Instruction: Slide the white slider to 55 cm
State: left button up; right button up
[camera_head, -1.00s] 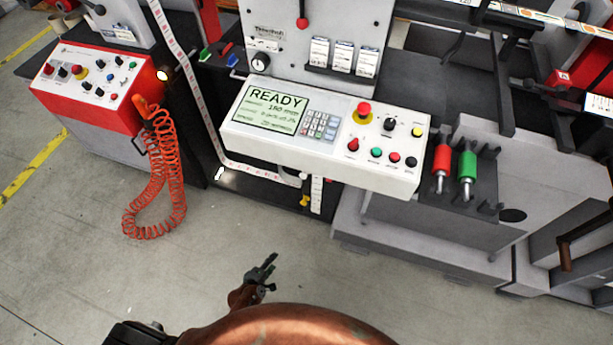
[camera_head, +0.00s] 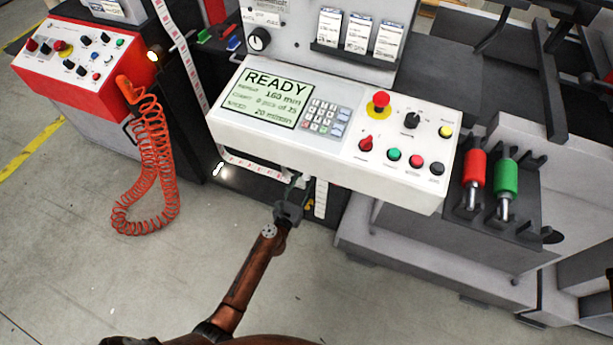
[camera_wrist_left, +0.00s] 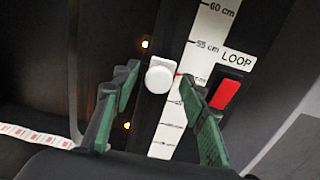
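In the left wrist view the white slider (camera_wrist_left: 160,77) is a round white knob beside a white centimetre scale (camera_wrist_left: 203,55). Its small red pointer lies a little below the 55 cm mark; 60 cm is higher up. My left gripper (camera_wrist_left: 161,68) is open, with one green-and-dark finger on each side of the knob. I see no clear contact between fingers and knob. In the head view my left gripper (camera_head: 291,208) is under the front edge of the control panel, close to the scale (camera_head: 321,198). The knob cannot be made out there. My right gripper is not in view.
A red LOOP switch (camera_wrist_left: 226,95) sits right of the scale, close to the right finger. The white control panel (camera_head: 335,140) overhangs the gripper. A coiled red hose (camera_head: 155,165) hangs at left. Red and green-handled tools (camera_head: 506,178) stand at right. Floor in front is clear.

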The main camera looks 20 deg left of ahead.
pick_arm(q)
jog(key=shift+w, duration=1.15)
jog(key=shift+c, duration=0.7)
grip_shut()
jog(key=shift+a, duration=0.1)
